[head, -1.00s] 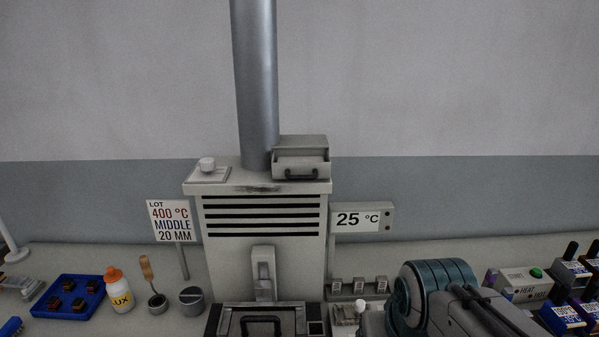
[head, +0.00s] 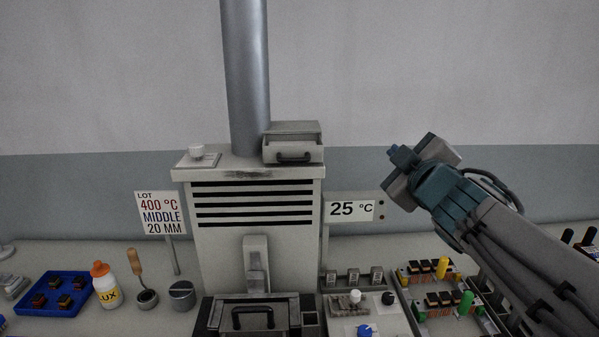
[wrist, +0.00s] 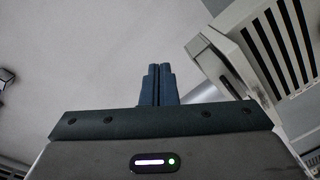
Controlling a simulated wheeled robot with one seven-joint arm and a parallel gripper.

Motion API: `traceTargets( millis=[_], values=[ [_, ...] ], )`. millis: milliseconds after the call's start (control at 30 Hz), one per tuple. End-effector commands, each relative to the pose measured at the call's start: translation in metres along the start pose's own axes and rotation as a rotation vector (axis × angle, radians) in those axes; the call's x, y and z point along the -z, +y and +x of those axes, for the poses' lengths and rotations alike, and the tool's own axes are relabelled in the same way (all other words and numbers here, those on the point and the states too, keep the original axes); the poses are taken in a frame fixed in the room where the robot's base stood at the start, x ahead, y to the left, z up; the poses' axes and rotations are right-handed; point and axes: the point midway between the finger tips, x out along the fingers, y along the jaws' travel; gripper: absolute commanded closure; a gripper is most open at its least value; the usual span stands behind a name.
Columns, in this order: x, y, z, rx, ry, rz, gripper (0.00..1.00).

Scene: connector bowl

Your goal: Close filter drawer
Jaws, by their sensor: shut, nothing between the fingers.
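The filter drawer (head: 293,153) is in a small light-grey housing on top of the furnace (head: 250,200), right of the flue pipe. Its front has a dark handle (head: 294,158). The drawer stands out from the housing, and its dark inside shows over the front. My gripper (head: 394,152) is raised to the right of the drawer, at about its height in the head view, apart from it. In the wrist view the two fingers (wrist: 158,70) are together with nothing between them. The furnace's slotted side (wrist: 285,35) shows at the right there.
A 25 °C display (head: 351,209) stands right of the furnace, below my gripper. The lot sign (head: 160,213) is at left. A blue tray (head: 52,293), a bottle (head: 105,285) and other bench items stand lower down. The air between gripper and drawer looks clear.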

Motion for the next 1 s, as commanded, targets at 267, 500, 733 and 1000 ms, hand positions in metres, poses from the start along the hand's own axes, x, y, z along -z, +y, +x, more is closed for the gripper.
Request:
traceTargets(
  millis=[267, 500, 733, 1000],
  values=[
    [0.053, -0.022, -0.006, 0.152, 0.414, -0.358, 1.0],
    [0.06, -0.058, -0.032, 0.355, 0.629, -0.544, 1.0],
    [0.061, -0.07, -0.038, 0.423, 0.681, -0.585, 1.0],
    [0.082, -0.093, -0.006, 0.426, 0.681, -0.581, 1.0]
  ],
)
